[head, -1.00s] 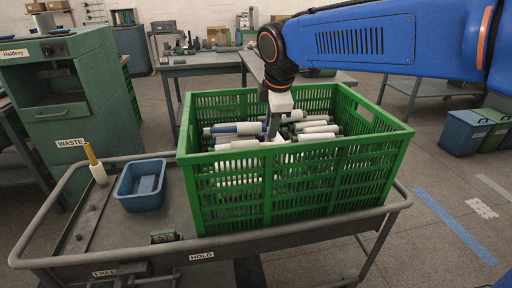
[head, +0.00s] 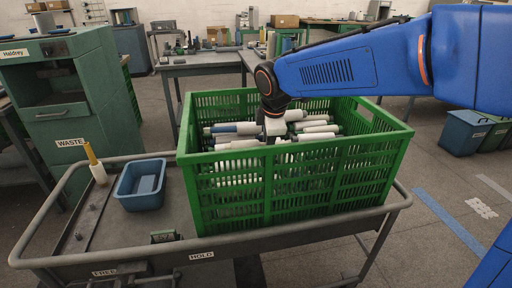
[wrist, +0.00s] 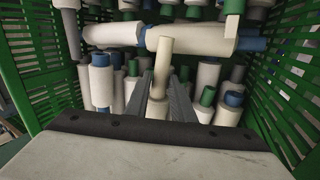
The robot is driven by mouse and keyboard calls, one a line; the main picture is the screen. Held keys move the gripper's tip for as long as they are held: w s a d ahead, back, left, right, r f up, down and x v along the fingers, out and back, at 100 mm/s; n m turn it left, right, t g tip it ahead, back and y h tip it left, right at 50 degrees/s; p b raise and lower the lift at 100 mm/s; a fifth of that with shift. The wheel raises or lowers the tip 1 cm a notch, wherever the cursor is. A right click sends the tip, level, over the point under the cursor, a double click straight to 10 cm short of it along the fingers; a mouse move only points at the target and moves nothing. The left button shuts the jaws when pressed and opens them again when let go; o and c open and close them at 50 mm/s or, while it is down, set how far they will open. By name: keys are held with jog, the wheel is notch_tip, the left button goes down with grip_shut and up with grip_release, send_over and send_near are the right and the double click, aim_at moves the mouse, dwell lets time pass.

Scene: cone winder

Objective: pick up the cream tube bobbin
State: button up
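The cream tube bobbin shows in the wrist view, its bare cream tube (wrist: 162,68) pointing up the picture and its white yarn body (wrist: 157,107) lower down, partly hidden by the fingers. My gripper (wrist: 164,88) is open, with one grey finger on each side of this bobbin. Whether the fingers touch it I cannot tell. In the head view my gripper (head: 274,130) reaches down into the green crate (head: 230,197). I cannot single out the cream tube bobbin there.
Several other bobbins with blue or green tubes crowd the crate. A white bobbin (wrist: 195,40) lies across just beyond the cream tube. The crate walls stand close on both sides. A blue tray (head: 141,190) and a yellow-tubed bobbin (head: 96,165) are on the cart (head: 190,218).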

grip_shut()
jog(key=shift+r, duration=0.1)
